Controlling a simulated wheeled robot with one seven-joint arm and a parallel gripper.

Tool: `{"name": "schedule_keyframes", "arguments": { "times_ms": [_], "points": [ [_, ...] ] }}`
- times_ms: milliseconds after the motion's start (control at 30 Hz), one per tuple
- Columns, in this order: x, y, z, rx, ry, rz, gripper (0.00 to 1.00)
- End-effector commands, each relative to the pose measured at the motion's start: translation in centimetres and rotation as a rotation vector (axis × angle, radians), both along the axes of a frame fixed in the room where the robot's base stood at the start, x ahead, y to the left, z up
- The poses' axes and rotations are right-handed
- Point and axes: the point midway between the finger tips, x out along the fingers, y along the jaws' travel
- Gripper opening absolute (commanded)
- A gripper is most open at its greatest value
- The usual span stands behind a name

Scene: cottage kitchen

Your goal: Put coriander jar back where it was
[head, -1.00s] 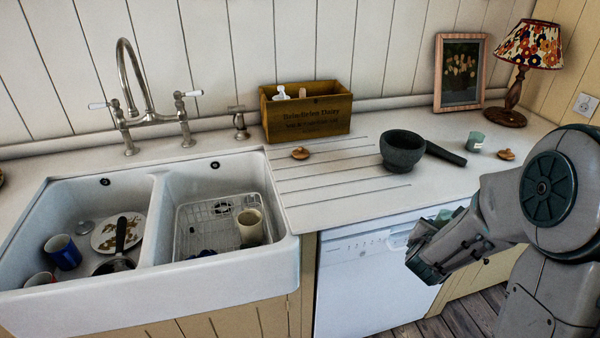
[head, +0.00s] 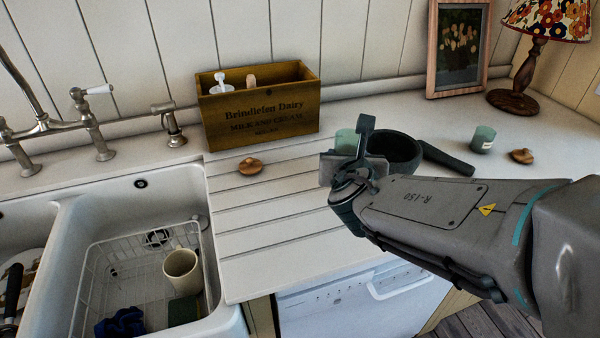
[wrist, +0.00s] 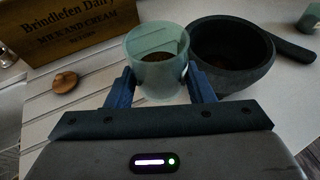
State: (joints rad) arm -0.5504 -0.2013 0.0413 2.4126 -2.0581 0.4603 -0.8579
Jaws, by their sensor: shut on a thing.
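My gripper (head: 352,160) is shut on a pale green glass jar (wrist: 158,48), which it holds upright and open-topped above the draining board. Brown contents show inside it in the wrist view. In the head view the held jar (head: 345,141) is partly hidden behind my fingers; I cannot read a label to confirm it is coriander. A second green jar (head: 482,139) with a pale label stands on the counter at the right. A round wooden lid (head: 251,166) lies left of my gripper, and another (head: 521,156) lies beside the second jar.
A dark mortar (head: 405,150) stands just right of the held jar, its pestle (head: 447,159) beside it. A wooden dairy crate (head: 260,107) stands behind. A lamp (head: 520,90) and framed picture (head: 458,50) are at back right. The grooved board (head: 260,220) is largely clear.

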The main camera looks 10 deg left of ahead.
Motion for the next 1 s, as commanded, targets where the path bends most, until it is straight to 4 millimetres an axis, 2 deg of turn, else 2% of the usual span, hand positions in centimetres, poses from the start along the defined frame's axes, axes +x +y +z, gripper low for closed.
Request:
{"name": "schedule_keyframes", "arguments": {
  "times_ms": [167, 600, 733, 867, 1000],
  "points": [
    [0.0, 2.1, -1.1, -0.002, 0.002, 0.014, 0.24],
    [1.1, 9.8, -5.7, -0.002, 0.001, 0.011, 0.24],
    [1.4, 11.2, -6.5, -0.001, 0.0, 0.01, 0.24],
    [1.4, 11.7, -6.9, 0.0, -0.002, 0.009, 0.24],
    [1.4, 11.7, -9.0, -0.003, 0.0, 0.008, 0.24]
  ]
}}
